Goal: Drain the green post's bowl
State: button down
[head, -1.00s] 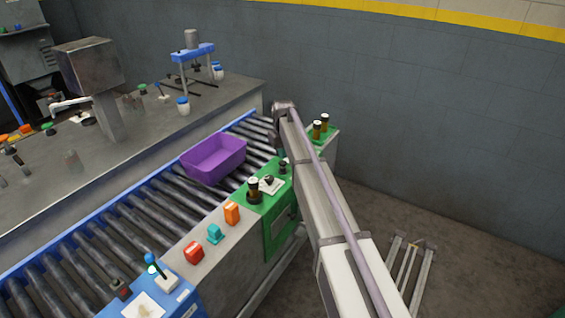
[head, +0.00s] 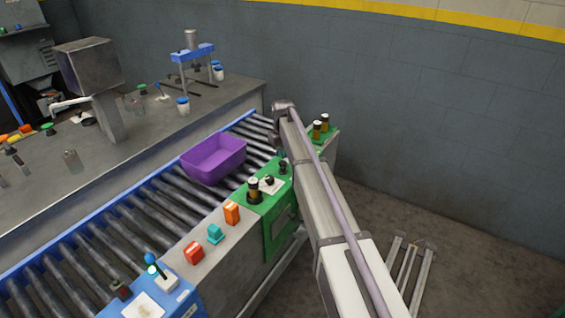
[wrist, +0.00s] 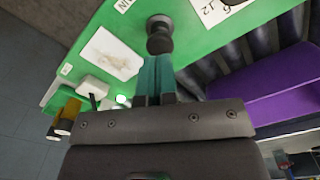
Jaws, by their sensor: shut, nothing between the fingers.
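The green post (head: 276,232) stands on the near side of the conveyor; its green top (wrist: 85,25) fills the upper wrist view. My gripper (wrist: 156,60) has its teal fingers together with nothing between them. The fingertips are at a round black knob (wrist: 160,38) on the green top; I cannot tell whether they touch it. A card with a faint drawing (wrist: 112,52) lies beside the knob. A white switch box (wrist: 92,88) and a lit green lamp (wrist: 121,99) are close to the fingers. In the head view my arm largely hides the gripper. I cannot make out the bowl.
A purple bin (head: 213,160) sits on the conveyor rollers (head: 150,215) and shows at right in the wrist view (wrist: 270,100). Amber bottles (wrist: 66,117) stand at the green top's far end. Orange (head: 232,213), teal (head: 215,234) and red (head: 194,253) blocks stand on the grey counter.

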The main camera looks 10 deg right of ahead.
aim_at(283, 162)
jog(key=shift+f+b, duration=1.55)
dwell(1.7)
notch_tip(283, 162, up, 7)
jog(key=p, duration=0.7)
jog(key=shift+r, duration=0.15)
jog(key=s+m, duration=0.3)
jog(key=s, duration=3.7)
jog(key=shift+s, duration=0.25)
